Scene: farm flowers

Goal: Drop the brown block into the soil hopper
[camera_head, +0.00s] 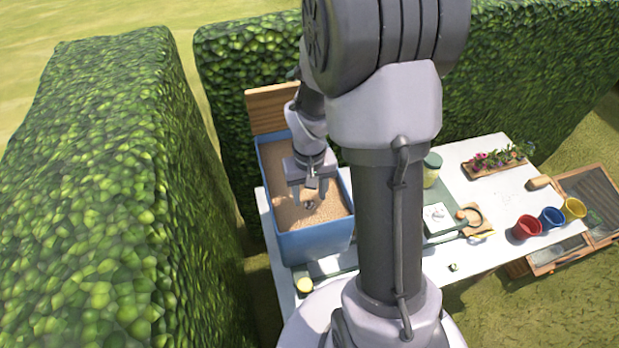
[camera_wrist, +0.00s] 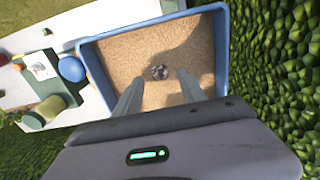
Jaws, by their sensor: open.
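The blue soil hopper (camera_head: 313,243) is an open bin filled with light brown granular soil, at the left end of the white table. It fills the middle of the wrist view (camera_wrist: 222,45). My gripper (camera_head: 309,193) is over the hopper, pointing down into it. In the wrist view my gripper's two fingers (camera_wrist: 157,84) are apart with nothing held between them. A small dark grey-brown lump (camera_wrist: 159,72) lies on the soil just beyond the fingertips; it also shows in the head view (camera_head: 309,204). I cannot tell for sure whether this is the brown block.
Tall hedges (camera_head: 95,190) stand left of and behind the white table (camera_head: 507,200). Red (camera_head: 527,228), blue (camera_head: 551,217) and yellow (camera_head: 574,208) pots, a flower tray (camera_head: 495,169) and a brown cylinder (camera_head: 539,183) are at the right. My arm hides the table's middle.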

